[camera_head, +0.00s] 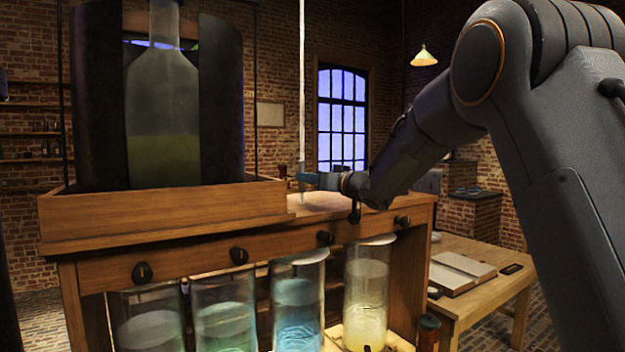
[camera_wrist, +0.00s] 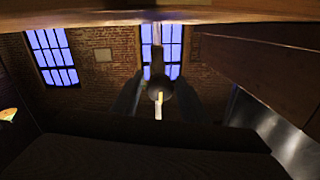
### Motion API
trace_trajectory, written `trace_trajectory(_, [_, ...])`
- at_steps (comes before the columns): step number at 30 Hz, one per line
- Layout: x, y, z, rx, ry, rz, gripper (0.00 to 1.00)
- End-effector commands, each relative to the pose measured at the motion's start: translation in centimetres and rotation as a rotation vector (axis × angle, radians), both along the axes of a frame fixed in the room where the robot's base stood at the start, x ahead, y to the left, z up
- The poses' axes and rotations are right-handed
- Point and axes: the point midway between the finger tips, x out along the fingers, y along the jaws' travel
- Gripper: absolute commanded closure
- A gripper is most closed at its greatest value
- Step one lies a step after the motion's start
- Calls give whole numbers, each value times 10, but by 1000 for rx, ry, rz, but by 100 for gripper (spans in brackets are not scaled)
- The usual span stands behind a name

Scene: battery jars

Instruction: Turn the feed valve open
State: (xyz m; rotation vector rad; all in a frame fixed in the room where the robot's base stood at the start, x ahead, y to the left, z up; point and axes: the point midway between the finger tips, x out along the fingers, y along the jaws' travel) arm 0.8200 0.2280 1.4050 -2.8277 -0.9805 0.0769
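What I take to be the feed valve shows in the wrist view as a small dark round knob (camera_wrist: 158,91) with a pale bar down its middle. In the head view a thin pale vertical pipe (camera_head: 302,85) comes down to this spot above the cabinet top, beside the wooden tray. My gripper (camera_head: 308,180) is level there, at the pipe's lower end, and covers most of the valve. In the wrist view its two dark fingers stand apart, one on each side of the knob, with gaps visible. Contact cannot be made out.
A large glass bottle (camera_head: 162,95) with greenish liquid stands in a wooden tray (camera_head: 170,218) on the left. Dark knobs (camera_head: 239,256) line the cabinet front above several glass jars (camera_head: 366,300). A low side table (camera_head: 480,295) with a book stands at right.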

Motion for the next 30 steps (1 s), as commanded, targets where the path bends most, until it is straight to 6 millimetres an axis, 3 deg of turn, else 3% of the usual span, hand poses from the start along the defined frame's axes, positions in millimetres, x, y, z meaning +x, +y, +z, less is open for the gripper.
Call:
trace_trajectory(1, [0, 0, 0, 0, 0, 0, 69])
trace_trajectory(6, [0, 0, 0, 0, 0, 0, 93])
trace_trajectory(17, [0, 0, 0, -55, -38, 0, 93])
trace_trajectory(30, [0, 0, -1, -349, -238, 1, 93])
